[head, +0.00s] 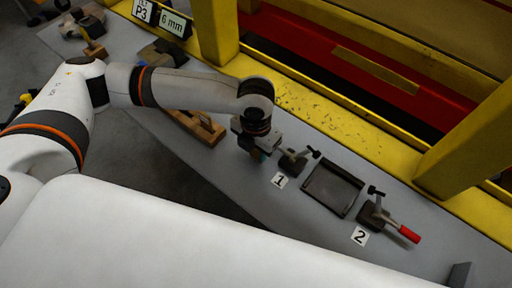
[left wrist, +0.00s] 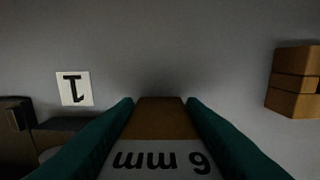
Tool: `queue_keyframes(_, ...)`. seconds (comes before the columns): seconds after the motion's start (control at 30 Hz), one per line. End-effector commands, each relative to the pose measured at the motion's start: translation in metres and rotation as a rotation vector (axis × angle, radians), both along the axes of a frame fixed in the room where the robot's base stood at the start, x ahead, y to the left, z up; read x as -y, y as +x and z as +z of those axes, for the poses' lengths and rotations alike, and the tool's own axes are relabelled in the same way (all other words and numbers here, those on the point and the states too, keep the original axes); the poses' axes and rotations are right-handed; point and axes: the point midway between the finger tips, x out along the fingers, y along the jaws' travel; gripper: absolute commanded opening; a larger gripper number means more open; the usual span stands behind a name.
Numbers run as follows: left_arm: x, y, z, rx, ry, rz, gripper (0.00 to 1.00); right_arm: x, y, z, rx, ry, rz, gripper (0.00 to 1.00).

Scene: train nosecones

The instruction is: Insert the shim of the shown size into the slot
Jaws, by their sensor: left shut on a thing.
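My left gripper (head: 258,154) is shut on a brown shim (left wrist: 162,120) with a white label reading "6 mm", upside down in the left wrist view. The teal fingers press on both sides of it, above the grey bench. A sign (head: 173,23) at the top of the head view reads "6 mm". A wooden rack (head: 200,127) lies left of the gripper and also shows at the right of the left wrist view (left wrist: 293,83). I cannot tell which opening is the slot. My right gripper is not in view.
A toggle clamp (head: 293,160) stands by label 1 (head: 280,180), just right of the gripper. A dark tray (head: 333,188) lies beyond it, then a red-handled clamp (head: 380,215) by label 2 (head: 360,235). Yellow framework (head: 330,118) runs along the bench's far side.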

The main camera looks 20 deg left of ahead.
Motion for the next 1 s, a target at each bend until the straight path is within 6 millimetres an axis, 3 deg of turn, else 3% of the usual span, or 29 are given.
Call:
queue_keyframes(0.27,0.000,0.001,0.006,0.003,-0.001,0.000,0.04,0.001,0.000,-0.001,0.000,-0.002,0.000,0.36)
queue_keyframes(0.7,0.001,0.001,0.084,0.005,-0.002,0.000,0.04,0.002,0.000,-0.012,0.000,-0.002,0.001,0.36)
queue_keyframes(1.0,0.000,0.001,0.101,0.001,-0.001,0.011,0.04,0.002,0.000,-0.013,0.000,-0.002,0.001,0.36)
